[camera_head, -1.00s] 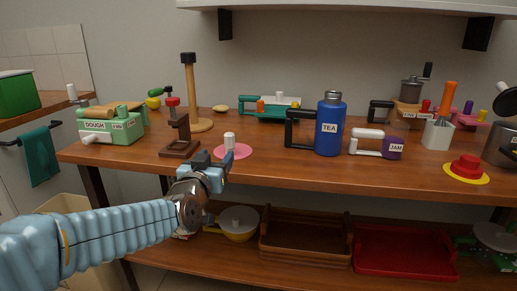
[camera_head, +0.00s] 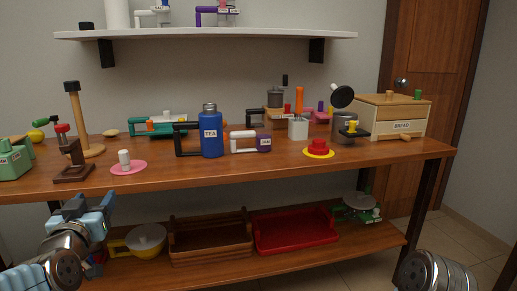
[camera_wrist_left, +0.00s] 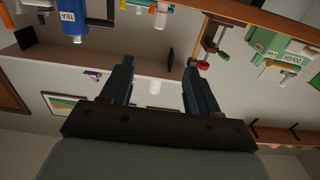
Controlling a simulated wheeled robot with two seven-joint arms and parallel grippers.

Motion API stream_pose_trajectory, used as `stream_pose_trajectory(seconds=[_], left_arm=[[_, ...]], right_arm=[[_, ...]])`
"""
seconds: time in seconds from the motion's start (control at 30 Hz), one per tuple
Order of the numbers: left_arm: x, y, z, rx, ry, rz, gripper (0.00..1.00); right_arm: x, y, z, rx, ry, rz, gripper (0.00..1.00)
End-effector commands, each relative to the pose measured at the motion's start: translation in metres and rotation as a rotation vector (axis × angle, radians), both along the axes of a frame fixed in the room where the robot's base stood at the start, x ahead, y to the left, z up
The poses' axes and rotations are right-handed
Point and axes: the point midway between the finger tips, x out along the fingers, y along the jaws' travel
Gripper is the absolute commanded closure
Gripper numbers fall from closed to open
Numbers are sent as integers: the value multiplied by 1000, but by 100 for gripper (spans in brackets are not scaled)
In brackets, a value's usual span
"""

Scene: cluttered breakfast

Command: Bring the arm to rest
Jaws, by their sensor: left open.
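My left gripper (camera_head: 88,208) is at the lower left of the head view, in front of the table and below the level of its top. In the left wrist view its two dark fingers (camera_wrist_left: 157,75) stand apart with nothing between them. That view looks upside down at the table and wall. Part of my other arm shows at the lower right of the head view, but its gripper is out of view.
The wooden table (camera_head: 240,176) carries a pink saucer (camera_head: 137,168) with a white-topped piece, a blue tea flask (camera_head: 212,138) and a bread box (camera_head: 385,115).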

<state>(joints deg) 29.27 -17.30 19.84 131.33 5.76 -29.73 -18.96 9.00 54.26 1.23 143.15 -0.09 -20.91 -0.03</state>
Motion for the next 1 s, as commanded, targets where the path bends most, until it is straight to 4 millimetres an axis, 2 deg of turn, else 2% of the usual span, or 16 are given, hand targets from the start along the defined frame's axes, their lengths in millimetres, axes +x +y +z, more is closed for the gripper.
stream_pose_trajectory(seconds=[0.07, 0.37, 0.57, 0.67, 0.77, 0.87, 0.97, 1.0], left_arm=[[2, 0, -5, -6, 9, -4, 40], [19, -9, -55, -80, 104, -44, 40], [31, -23, -111, -155, 212, -89, 40], [37, -35, -149, -203, 287, -118, 40], [39, -51, -196, -260, 383, -151, 40], [34, -77, -256, -328, 512, -193, 40], [16, -113, -330, -406, 685, -243, 40], [4, -128, -360, -436, 761, -261, 40]], right_arm=[[0, 0, 0, 0, 1, 0, 0], [0, 0, 0, 0, 0, 0, 0], [0, 0, 0, 0, 0, 0, 0], [0, 0, 0, 0, 0, 0, 0], [0, 0, 0, 0, 0, 0, 0], [0, 0, 0, 0, 0, 0, 0], [0, 0, 0, 0, 0, 0, 0], [0, 0, 0, 0, 0, 0, 0]])
